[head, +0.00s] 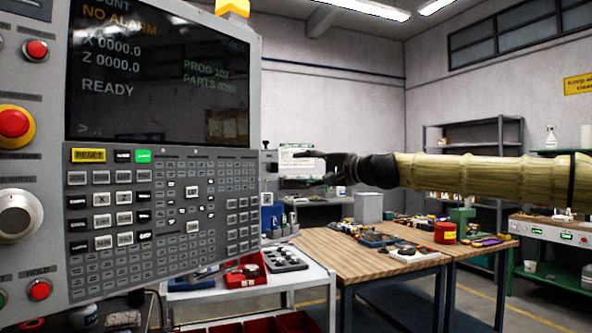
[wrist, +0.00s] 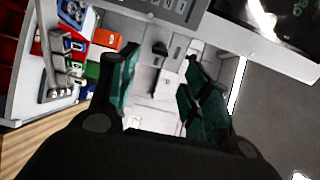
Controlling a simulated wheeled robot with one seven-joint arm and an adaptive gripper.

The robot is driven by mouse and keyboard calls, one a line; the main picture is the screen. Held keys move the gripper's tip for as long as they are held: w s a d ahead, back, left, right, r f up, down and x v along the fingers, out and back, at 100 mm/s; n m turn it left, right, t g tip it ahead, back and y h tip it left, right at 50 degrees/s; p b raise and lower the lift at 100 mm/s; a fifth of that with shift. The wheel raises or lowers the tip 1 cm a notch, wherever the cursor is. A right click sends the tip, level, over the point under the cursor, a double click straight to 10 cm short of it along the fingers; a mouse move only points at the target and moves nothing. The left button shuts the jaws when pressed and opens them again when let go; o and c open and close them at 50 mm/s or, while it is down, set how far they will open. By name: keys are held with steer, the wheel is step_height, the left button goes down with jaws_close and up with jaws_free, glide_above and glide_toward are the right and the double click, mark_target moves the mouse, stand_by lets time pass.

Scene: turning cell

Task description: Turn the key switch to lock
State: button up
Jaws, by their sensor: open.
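The control panel (head: 160,200) fills the left of the head view. A small dark fitting, which looks like the key switch (head: 269,161), sticks out from its right side edge. My gripper (head: 287,170) is just right of this fitting, fingers pointing left at the panel and apart. In the wrist view my gripper (wrist: 162,62) shows two green-padded fingers spread open with nothing held. A small dark key-like piece (wrist: 160,47) sits on the light grey panel side between and beyond the fingertips. I cannot tell whether they touch it. Its turned position is too small to read.
A white cart (head: 250,283) with red bins and a block of holders stands below the panel. A wooden workbench (head: 370,258) with several tools stands behind, under my arm. Emergency and other knobs line the panel's left.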

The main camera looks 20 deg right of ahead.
steer(key=shift+v, duration=1.2)
steer(key=w+a+f+g+h+p, duration=0.1)
steer(key=w+a+f, duration=0.15)
steer(key=f, duration=0.65)
steer(key=w+a+f+g+h, duration=0.15)
steer(key=a+f, duration=0.25)
steer(key=f, duration=0.4)
steer(key=s+a+f+n+g+h+p, duration=0.1)
steer(key=s+a+f+g, duration=0.2)
steer(key=f, duration=1.1)
steer(key=s+a+f+n+g+h+p, duration=0.15)
steer(key=s+f, duration=0.25)
steer(key=f, duration=0.9)
steer(key=s+a+f+n+g+h+p, duration=0.1)
steer(key=s+a+f, duration=0.25)
steer(key=f, duration=1.05)
steer(key=s+f+n+g+h+p, duration=0.2)
steer(key=s+f+n+g, duration=0.2)
steer(key=s+f, duration=1.6)
steer(key=s+d+f+n+g+p, duration=0.1)
steer(key=s+d+f, duration=0.1)
steer(key=s, duration=1.1)
steer(key=s+d+f+n+g+h, duration=0.1)
steer(key=s+d+f+n+g, duration=0.1)
steer(key=s, duration=1.1)
steer(key=shift+s+f+h+p, duration=0.25)
steer(key=shift+f+h+p, duration=0.05)
steer(key=shift+f+p, duration=0.15)
